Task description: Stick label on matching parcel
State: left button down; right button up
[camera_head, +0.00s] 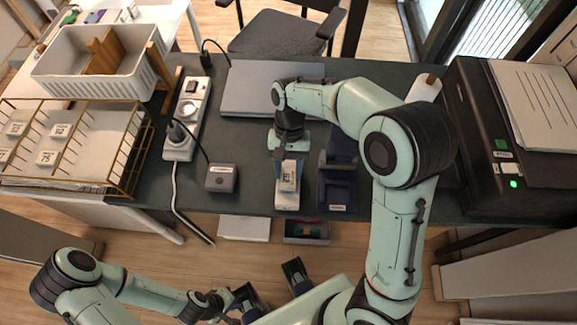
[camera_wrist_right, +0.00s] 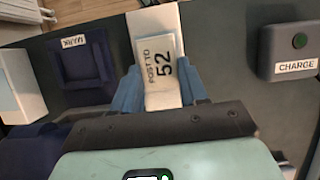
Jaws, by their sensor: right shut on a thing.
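My right gripper (camera_head: 289,160) is shut on a white label reading "POST TO 52" (camera_wrist_right: 160,68), held between its blue fingers. In the head view the label (camera_head: 288,178) is over a white block (camera_head: 287,200) near the table's front edge. In the right wrist view a pale strip runs behind the label; I cannot tell whether the two touch. White parcels with number tags lie in a wire rack (camera_head: 128,165) at the left. One parcel tag reads "75" (camera_head: 46,158); another tag (camera_head: 60,130) is too small to read surely. My left gripper (camera_head: 270,287) is low in front of the table, its dark fingers apart and empty.
A blue holder marked "MARK" (camera_wrist_right: 80,62) stands beside the label, and a grey "CHARGE" box (camera_wrist_right: 288,52) is on the other side. A power strip (camera_head: 187,115) with cables lies between the rack and box. A closed laptop (camera_head: 262,88) is behind; a black printer (camera_head: 480,150) is right.

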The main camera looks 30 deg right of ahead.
pick_arm(q)
jog(key=shift+f, duration=0.1)
pick_arm(e)
jog(key=shift+f, duration=0.35)
dwell(0.6)
jog(key=o, duration=1.4)
jog(key=shift+r, duration=0.15)
jog(key=p+v, duration=0.3)
jog(key=v, duration=0.1)
jog(key=shift+p, duration=0.35)
jog(key=shift+p+v, duration=0.95)
pick_arm(q)
notch_tip(320, 180, up, 6)
jog(key=w, duration=0.2)
jog(key=shift+w, duration=0.3)
jog(key=shift+s, duration=0.1)
